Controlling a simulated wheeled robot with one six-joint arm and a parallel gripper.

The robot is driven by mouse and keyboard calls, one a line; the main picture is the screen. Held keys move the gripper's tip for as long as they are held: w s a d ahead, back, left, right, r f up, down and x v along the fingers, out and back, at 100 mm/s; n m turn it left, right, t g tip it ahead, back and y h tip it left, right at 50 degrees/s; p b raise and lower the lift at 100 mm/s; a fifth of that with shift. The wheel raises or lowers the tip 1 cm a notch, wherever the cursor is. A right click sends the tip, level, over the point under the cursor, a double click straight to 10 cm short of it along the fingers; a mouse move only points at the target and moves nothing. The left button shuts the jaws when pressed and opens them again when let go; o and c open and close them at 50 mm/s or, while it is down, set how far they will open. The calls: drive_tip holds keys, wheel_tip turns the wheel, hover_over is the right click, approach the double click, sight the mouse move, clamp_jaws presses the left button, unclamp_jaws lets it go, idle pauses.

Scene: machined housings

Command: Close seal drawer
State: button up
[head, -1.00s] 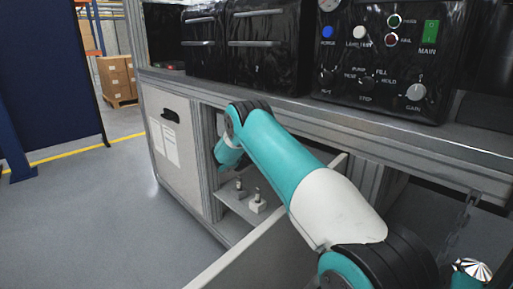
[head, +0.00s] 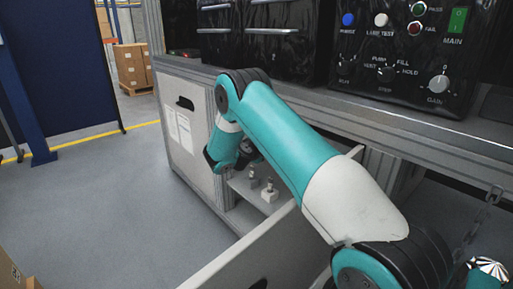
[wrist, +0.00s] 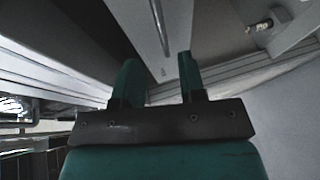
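A pale open drawer or panel (head: 262,250) juts out of the bench's lower bay in the head view; I cannot tell for sure that it is the seal drawer. Small metal fittings on pale blocks (head: 269,192) stand on a surface inside the bay. One fitting also shows at the upper right of the wrist view (wrist: 262,25). My gripper (wrist: 159,62) has its two teal fingers apart with nothing between them. A slim metal bar, like a handle (wrist: 159,28), lies just beyond the fingertips. In the head view my arm hides most of the gripper.
Black drawer units (head: 280,40) with silver handles and a control panel (head: 410,50) stand on the bench top. A pale side panel (head: 180,138) with a dark grip slot is left of the bay. A chain (head: 482,215) hangs at right.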

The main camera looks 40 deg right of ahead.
drive_tip(key=v, duration=0.7)
drive_tip(key=shift+r, duration=0.1)
